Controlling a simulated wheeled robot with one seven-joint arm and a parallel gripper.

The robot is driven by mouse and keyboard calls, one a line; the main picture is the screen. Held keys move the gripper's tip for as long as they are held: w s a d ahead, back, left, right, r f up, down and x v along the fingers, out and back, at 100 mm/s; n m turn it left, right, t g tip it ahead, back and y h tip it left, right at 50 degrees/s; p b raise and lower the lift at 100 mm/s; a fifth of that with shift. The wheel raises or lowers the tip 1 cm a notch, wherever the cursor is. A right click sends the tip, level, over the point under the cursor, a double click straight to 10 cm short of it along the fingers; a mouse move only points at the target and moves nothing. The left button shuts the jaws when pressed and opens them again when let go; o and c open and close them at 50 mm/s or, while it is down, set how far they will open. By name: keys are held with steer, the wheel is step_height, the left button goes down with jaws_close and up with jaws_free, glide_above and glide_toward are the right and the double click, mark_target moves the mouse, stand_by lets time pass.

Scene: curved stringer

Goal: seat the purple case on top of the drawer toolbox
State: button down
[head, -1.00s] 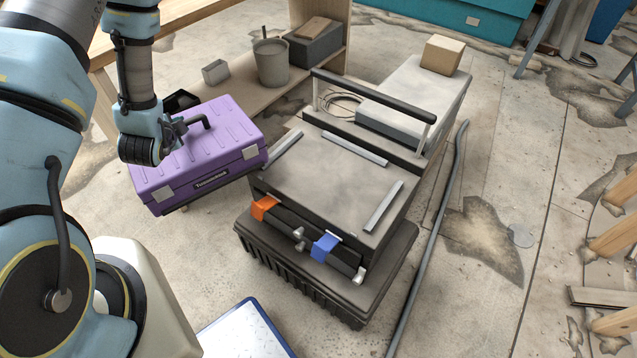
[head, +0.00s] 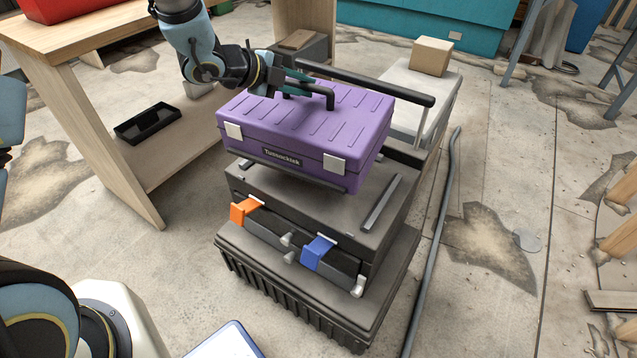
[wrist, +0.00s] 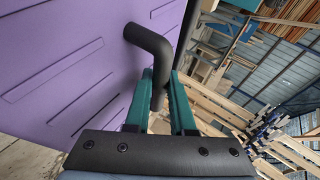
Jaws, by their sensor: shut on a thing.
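The purple case (head: 302,134) has two light latches and a black handle on its lid. My gripper (head: 292,86) is shut on that handle, and the wrist view shows its green fingers (wrist: 160,103) around the handle (wrist: 155,48). The case hangs over the drawer toolbox (head: 338,215), and its underside appears a little above the toolbox top. The toolbox front carries an orange latch (head: 244,209) and a blue latch (head: 318,253).
The toolbox stands on a black ribbed base (head: 300,300). Its raised bar handle (head: 350,82) runs behind the case. A cardboard box (head: 431,56) sits on a grey case behind. A wooden bench (head: 110,80) holds a black tray (head: 148,122) at left. A grey pipe (head: 436,240) lies at right.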

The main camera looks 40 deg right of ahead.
mark_target(281, 117)
steer(key=shift+s+d+r+m+g+b, duration=0.2)
steer(key=shift+s+d+m+g, duration=0.1)
steer(key=shift+s, duration=0.25)
steer(key=shift+s+d+r+m+g+b, duration=0.1)
steer(key=shift+s+d+m+g+b, duration=0.15)
steer(key=shift+s, duration=0.25)
steer(key=shift+s+d+f, duration=0.1)
steer(key=shift+s, duration=0.15)
steer(key=shift+s+f, duration=0.15)
steer(key=shift+f, duration=4.6)
steer(key=shift+f+b, duration=0.15)
steer(key=shift+b, duration=0.2)
steer(key=c, duration=0.8)
jaws_free()
steer(key=shift+f, duration=0.1)
steer(key=shift+o, duration=0.2)
steer(key=v, duration=1.2)
